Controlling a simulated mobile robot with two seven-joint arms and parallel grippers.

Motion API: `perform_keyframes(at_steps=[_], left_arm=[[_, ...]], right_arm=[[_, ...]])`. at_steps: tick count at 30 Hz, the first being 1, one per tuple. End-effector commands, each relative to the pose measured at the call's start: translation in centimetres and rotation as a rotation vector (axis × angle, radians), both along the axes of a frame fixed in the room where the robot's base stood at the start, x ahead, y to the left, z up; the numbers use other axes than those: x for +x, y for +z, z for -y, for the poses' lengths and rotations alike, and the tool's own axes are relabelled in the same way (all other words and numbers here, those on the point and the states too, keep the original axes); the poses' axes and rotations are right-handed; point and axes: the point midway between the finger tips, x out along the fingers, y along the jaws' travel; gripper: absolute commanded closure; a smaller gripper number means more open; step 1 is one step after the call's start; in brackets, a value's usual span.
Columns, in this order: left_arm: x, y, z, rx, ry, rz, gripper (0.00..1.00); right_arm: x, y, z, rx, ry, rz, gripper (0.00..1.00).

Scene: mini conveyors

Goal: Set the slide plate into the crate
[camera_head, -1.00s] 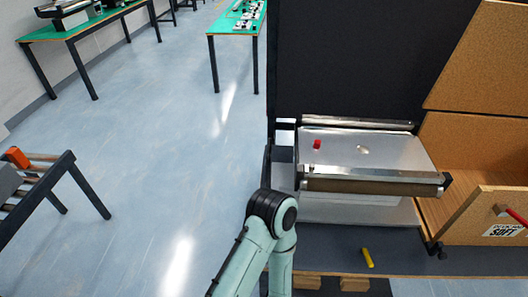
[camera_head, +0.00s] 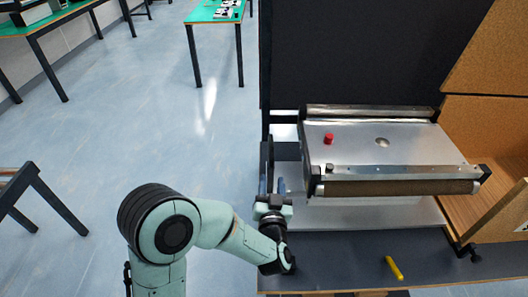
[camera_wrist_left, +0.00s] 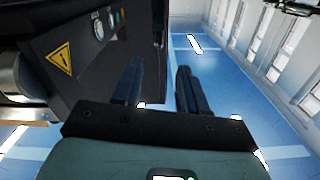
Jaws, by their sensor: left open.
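My left gripper (camera_head: 272,186) is open and empty, with its two fingers apart just left of the conveyor unit. Its dark fingers also show in the left wrist view (camera_wrist_left: 160,75), beside a dark machine side with a yellow warning sign. A flat pale metal plate (camera_head: 400,212) lies low under the roller of the conveyor unit; I cannot tell for sure whether it is the slide plate. A wooden box (camera_head: 508,219), which looks like the crate, stands at the right, partly cut off by the picture edge. My right gripper is not in view.
The conveyor unit (camera_head: 400,150) has a silver top, a red button (camera_head: 329,138) and a brown roller (camera_head: 400,188). A yellow object (camera_head: 394,268) lies on the dark bench top (camera_head: 340,258). Green tables (camera_head: 215,12) stand far back.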

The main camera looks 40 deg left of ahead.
Motion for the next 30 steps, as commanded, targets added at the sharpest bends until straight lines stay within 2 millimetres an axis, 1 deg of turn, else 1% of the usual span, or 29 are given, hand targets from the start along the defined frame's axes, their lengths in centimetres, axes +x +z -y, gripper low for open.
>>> perform_keyframes(at_steps=[5,12,18,24,30], left_arm=[[1.6,0.0,-1.5,0.0,0.004,0.001,0.58],[5.6,0.0,-4.8,0.001,0.003,0.0,0.58],[8.3,-0.1,-7.1,0.0,0.0,-0.001,0.58],[9.8,-0.1,-8.3,0.0,-0.001,-0.002,0.58],[10.1,-0.1,-8.5,-0.001,-0.003,-0.003,0.58]], right_arm=[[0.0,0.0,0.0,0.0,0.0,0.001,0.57],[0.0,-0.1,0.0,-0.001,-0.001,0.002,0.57],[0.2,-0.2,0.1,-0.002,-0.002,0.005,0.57],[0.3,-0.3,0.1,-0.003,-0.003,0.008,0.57],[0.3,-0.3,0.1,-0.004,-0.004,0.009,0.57]])
